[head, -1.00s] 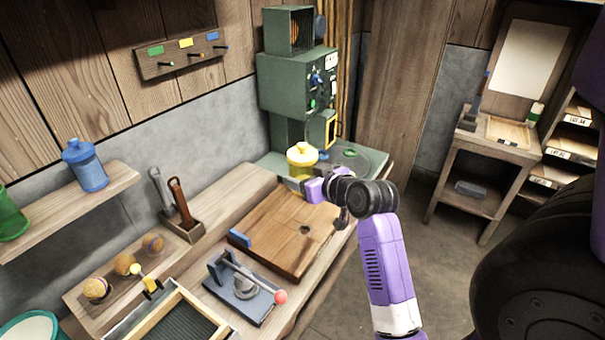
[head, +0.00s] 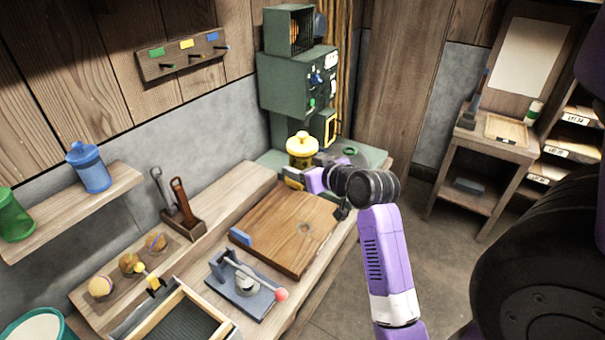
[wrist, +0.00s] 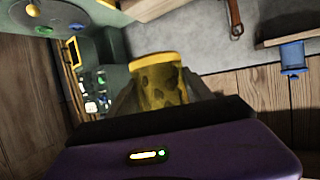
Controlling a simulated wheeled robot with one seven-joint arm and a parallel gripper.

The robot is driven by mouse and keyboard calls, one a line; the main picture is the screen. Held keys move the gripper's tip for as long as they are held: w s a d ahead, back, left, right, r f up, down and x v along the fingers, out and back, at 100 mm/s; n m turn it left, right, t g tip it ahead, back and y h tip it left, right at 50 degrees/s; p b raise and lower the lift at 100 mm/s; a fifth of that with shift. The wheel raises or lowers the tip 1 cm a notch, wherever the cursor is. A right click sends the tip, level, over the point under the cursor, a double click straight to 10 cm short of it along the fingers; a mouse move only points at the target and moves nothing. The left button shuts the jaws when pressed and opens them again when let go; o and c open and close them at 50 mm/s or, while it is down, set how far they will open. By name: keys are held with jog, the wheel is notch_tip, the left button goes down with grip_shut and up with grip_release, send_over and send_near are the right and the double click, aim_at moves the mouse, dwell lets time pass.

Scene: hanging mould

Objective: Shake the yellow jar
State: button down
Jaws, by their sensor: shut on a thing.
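The yellow jar (head: 302,150) is at the far end of the bench, in front of the green machine, with its knobbed lid upward in the head view. My gripper (head: 296,179) is shut on the jar, reaching it from the front right. In the wrist view the jar (wrist: 160,80) sits between my two fingers and shows dark patches on its yellow side. The fingers are partly hidden by the wrist body there. I cannot tell from these views whether the jar's base touches the surface below.
The green machine (head: 296,84) stands close behind the jar. A wooden board (head: 285,232) and a lever press (head: 245,285) lie on the bench in front. A blue jar (head: 89,169) and a green jar (head: 14,216) stand on the left shelf. Open floor lies to the right.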

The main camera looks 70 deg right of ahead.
notch_tip(320, 180, down, 7)
jog(key=b, duration=0.4)
jog(key=shift+b, duration=0.4)
